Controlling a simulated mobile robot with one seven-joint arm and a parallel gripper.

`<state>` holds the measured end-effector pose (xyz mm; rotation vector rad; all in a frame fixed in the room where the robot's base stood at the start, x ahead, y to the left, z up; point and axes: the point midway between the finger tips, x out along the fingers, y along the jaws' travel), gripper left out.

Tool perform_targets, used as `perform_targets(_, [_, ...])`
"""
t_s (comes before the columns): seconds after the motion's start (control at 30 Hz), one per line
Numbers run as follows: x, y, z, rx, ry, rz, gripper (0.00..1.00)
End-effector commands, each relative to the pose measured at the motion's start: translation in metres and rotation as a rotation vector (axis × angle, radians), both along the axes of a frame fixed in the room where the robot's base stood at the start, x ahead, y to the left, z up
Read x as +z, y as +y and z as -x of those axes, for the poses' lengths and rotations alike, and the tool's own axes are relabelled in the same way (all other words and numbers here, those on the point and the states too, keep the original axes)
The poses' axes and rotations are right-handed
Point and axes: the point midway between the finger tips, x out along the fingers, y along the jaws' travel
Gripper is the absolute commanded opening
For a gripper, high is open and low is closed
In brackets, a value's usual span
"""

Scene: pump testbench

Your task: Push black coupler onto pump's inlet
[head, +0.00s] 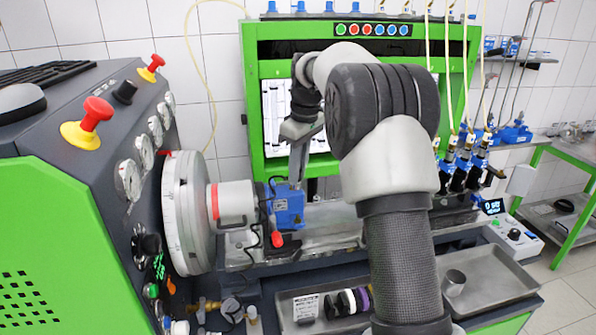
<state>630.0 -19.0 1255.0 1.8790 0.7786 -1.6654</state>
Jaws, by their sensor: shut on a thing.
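The blue pump (288,205) sits on the testbench at centre left, beside a light grey cylinder (235,201). A red cap (277,239) shows at its lower front. My gripper (297,184) points down from above, with its long grey fingers shut at the pump's upper end. The fingers are closed on a small dark piece, which seems to be the black coupler. It is too small and too covered to make out clearly. The pump's inlet cannot be told apart here, nor whether the coupler touches it.
A large grey flange (187,213) stands left of the pump, on a console with red knobs (97,112). A front tray (302,326) holds several black, white and purple round parts (346,301). Another tray (497,281) holds a metal cup (453,282). The green frame (252,110) stands behind.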

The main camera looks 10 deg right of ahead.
Motion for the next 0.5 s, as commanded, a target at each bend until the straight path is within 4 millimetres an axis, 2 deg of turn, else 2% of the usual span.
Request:
perform_targets(0.17, [-0.013,0.000,0.000,0.000,0.001,-0.001,0.00])
perform_targets(0.5, [-0.069,-0.001,0.001,-0.001,0.001,0.001,0.00])
